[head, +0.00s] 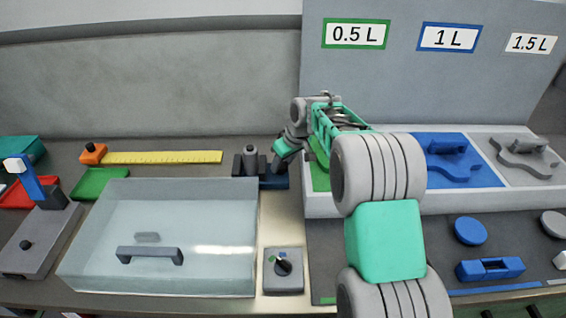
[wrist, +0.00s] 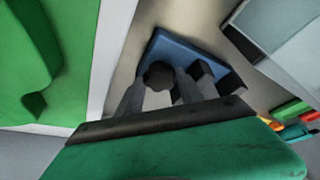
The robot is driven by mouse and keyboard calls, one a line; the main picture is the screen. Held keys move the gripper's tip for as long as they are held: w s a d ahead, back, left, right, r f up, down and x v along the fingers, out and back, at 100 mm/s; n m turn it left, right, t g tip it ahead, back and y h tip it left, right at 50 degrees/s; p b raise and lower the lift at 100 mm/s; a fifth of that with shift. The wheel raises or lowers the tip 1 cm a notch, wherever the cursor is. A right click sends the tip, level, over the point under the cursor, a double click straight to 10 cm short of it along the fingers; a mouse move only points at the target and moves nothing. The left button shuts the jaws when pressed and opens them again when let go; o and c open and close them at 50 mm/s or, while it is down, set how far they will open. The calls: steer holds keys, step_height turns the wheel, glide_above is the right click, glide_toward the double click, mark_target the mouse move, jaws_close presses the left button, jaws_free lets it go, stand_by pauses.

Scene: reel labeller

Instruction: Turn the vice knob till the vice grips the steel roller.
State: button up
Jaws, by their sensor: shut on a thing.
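The vice (head: 238,168) stands behind the clear box, with dark jaws and a blue base (head: 274,182). The steel roller (head: 251,160) is a grey upright cylinder between the jaws; I cannot tell whether both jaws touch it. My gripper (head: 277,164) is at the vice's right side. In the wrist view the blue base (wrist: 181,47) shows, and my gripper (wrist: 160,92) has its two grey fingers on either side of the dark round vice knob (wrist: 158,73), shut on it. In the head view the knob is hidden by my gripper. The roller is not clear in the wrist view.
A clear box (head: 90,240) with a dark handle stands left of the vice. A small grey switch box (head: 283,280) sits in front. Right of my gripper is a raised tray with green, blue (head: 470,175) and grey (head: 528,172) panels. A yellow ruler (head: 165,157) lies behind the box.

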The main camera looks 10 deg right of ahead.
steer(key=shift+c, duration=0.8)
steer(key=shift+a+f+m+t+h+b, duration=0.15)
steer(key=shift+m+h+b, duration=0.15)
steer(key=shift+m, duration=0.4)
steer(key=shift+a+r+m+t+h+b, duration=0.1)
steer(key=shift+m+t+h+b, duration=0.1)
steer(key=shift+m+b, duration=0.35)
steer(key=m+h, duration=0.1)
steer(key=m, duration=0.2)
steer(key=m+h, duration=0.1)
steer(key=m, duration=0.1)
steer(key=m+h, duration=0.1)
steer(key=m, duration=0.2)
steer(key=shift+a, duration=0.2)
steer(key=shift+m, duration=0.25)
steer(key=o, duration=1.4)
